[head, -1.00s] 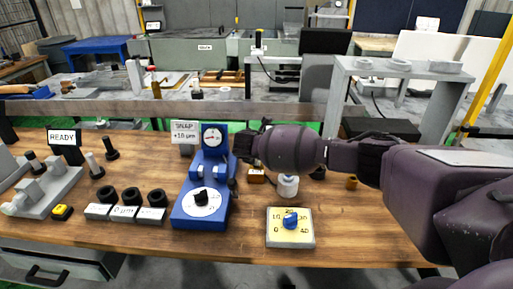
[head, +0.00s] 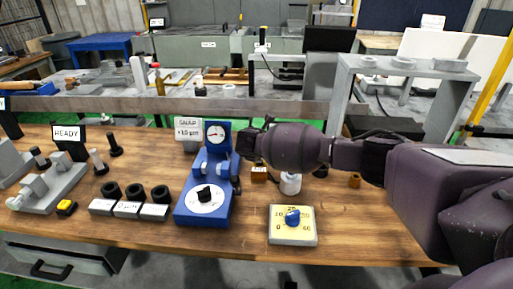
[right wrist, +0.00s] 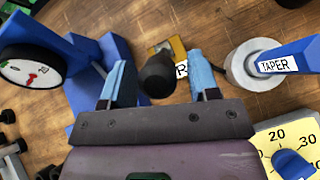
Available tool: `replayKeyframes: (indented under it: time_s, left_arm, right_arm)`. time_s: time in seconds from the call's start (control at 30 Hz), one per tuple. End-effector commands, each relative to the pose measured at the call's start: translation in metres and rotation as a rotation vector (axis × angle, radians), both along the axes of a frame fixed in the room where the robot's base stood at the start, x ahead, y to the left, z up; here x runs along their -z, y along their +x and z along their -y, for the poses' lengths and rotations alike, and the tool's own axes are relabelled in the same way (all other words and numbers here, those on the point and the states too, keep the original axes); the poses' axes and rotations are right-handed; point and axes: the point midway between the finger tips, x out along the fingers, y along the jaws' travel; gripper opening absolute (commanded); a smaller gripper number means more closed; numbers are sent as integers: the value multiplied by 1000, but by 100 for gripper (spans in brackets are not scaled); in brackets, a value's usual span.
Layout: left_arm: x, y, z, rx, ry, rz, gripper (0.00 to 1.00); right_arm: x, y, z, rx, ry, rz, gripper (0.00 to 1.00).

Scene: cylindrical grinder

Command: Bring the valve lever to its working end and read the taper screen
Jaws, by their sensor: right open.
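My right gripper (head: 246,142) is beside the blue dial gauge stand (head: 206,207) in the head view. In the right wrist view its two blue fingers (right wrist: 160,80) are apart. A dark rounded knob (right wrist: 157,75) shows between them, in front of a brass block (right wrist: 168,48) with a partly hidden label. I cannot tell whether the fingers touch the knob, or whether it is the valve lever. A blue bar labelled TAPER (right wrist: 278,65) lies over a white round part (right wrist: 245,62). No taper screen is clearly identifiable. My left gripper is not in view.
A cream dial plate with a blue knob (head: 292,217) sits at the bench front. A SNAP sign (head: 187,129) stands behind the gauge. A READY sign (head: 68,135), black rings on blocks (head: 135,194) and a grey fixture (head: 45,190) are left. Front right bench is clear.

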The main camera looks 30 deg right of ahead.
Motion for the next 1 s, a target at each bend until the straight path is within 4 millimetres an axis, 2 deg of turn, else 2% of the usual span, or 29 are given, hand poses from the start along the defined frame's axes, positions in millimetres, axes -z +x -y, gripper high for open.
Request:
replayKeyframes:
  time_s: [0.33,0.6,1.0]
  left_arm:
    - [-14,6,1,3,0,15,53]
    - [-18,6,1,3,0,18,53]
    - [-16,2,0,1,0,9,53]
  right_arm:
    - [-35,-28,-25,-4,1,2,55]
    - [-59,-51,-44,-2,1,0,55]
    - [-67,-59,-51,-1,0,-1,55]
